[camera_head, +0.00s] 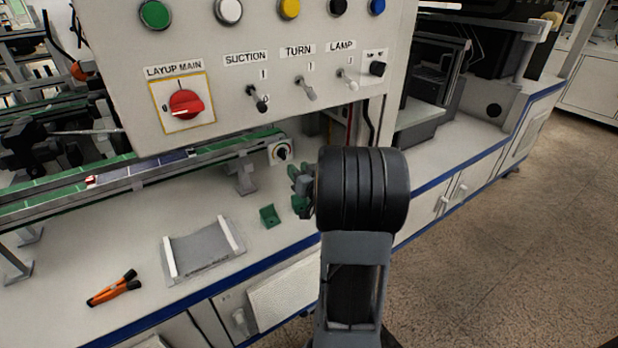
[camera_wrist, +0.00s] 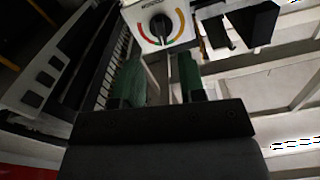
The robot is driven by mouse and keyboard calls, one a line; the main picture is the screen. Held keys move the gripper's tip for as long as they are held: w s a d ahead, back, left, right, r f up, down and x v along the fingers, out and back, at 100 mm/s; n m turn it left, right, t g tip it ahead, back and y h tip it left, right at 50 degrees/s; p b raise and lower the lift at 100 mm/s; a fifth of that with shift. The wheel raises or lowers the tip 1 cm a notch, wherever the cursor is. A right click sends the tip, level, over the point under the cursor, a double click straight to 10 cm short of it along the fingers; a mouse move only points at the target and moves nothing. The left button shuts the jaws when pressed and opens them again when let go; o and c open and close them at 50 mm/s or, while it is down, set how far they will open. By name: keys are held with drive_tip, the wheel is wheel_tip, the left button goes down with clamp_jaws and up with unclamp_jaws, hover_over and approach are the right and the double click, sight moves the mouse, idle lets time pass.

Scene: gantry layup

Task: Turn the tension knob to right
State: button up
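The tension knob (camera_head: 283,152) is a small black dial on a white box at the right end of the conveyor, below the control panel. In the wrist view the knob (camera_wrist: 161,27) shows at the top centre, on a white face with a coloured arc around it. My gripper (camera_head: 300,186) is in front of and below the knob in the head view. In the wrist view its two green fingers (camera_wrist: 159,76) are apart with nothing between them, and the knob lies beyond their tips.
The control panel (camera_head: 225,65) with a red main switch (camera_head: 186,104) and several toggles overhangs the bench. A conveyor (camera_head: 130,175) runs left. A grey tray (camera_head: 203,250), orange-handled pliers (camera_head: 114,288) and a small green bracket (camera_head: 269,216) lie on the bench.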

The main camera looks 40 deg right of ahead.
drive_tip(key=s+a+p, duration=0.1)
drive_tip(key=s, duration=0.5)
drive_tip(key=shift+s, duration=0.2)
idle(0.4)
